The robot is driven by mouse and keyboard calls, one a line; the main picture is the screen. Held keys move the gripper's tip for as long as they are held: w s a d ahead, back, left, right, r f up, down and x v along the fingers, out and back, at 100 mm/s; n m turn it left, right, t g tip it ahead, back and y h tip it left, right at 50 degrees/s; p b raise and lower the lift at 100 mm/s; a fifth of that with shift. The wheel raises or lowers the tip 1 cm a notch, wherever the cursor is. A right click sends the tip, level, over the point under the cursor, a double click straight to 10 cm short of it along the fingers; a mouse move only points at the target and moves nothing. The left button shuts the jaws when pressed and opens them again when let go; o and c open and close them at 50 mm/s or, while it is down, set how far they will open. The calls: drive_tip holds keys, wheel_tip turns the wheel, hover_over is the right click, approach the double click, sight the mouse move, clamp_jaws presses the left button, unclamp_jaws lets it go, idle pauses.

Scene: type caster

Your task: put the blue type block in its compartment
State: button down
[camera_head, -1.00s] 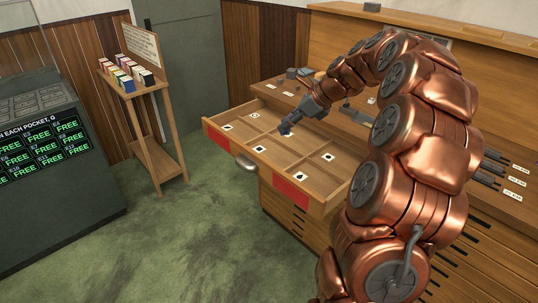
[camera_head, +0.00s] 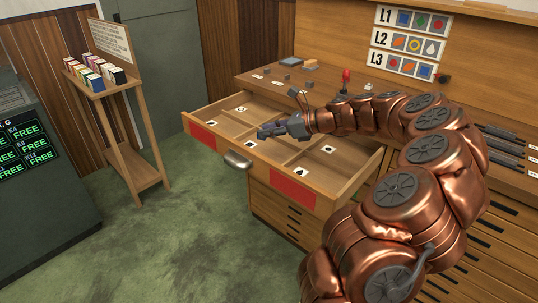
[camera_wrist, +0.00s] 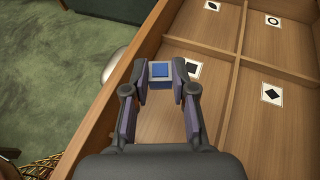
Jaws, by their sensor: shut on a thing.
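My gripper (camera_wrist: 161,80) is shut on the blue type block (camera_wrist: 160,71), a small grey block with a blue square on its face, in the wrist view. The open drawer (camera_head: 345,180) is split into compartments with symbol cards. In the head view my gripper (camera_head: 265,132) points left over the drawer; the block cannot be made out there. In the wrist view the block appears over a front compartment, beside its dark-symbol card (camera_wrist: 194,68), which the right finger partly covers. Its height above the floor is unclear. Nearby cards show a ring (camera_wrist: 273,21) and a diamond (camera_wrist: 271,94).
The drawer's front wall (camera_wrist: 110,115) runs close to my gripper's left, with a handle (camera_wrist: 113,64) outside. A cabinet top (camera_head: 260,76) behind bears small grey blocks. Signs (camera_head: 408,41) hang above it. A wooden stand (camera_head: 120,88) with coloured boxes is at left; green floor between is clear.

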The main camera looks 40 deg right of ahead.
wheel_tip(320, 180, down, 8)
drive_tip(key=shift+r+b, duration=0.1)
drive_tip(key=shift+b, duration=0.25)
drive_tip(key=c, duration=0.9)
unclamp_jaws()
drive_tip(key=shift+c, duration=0.2)
drive_tip(key=shift+s+d+r, duration=0.1)
drive_tip(key=shift+s, duration=0.05)
drive_tip(key=v, duration=1.1)
drive_tip(key=shift+s+d+r, duration=0.2)
drive_tip(key=shift+s, duration=0.1)
drive_tip(key=shift+p, duration=0.3)
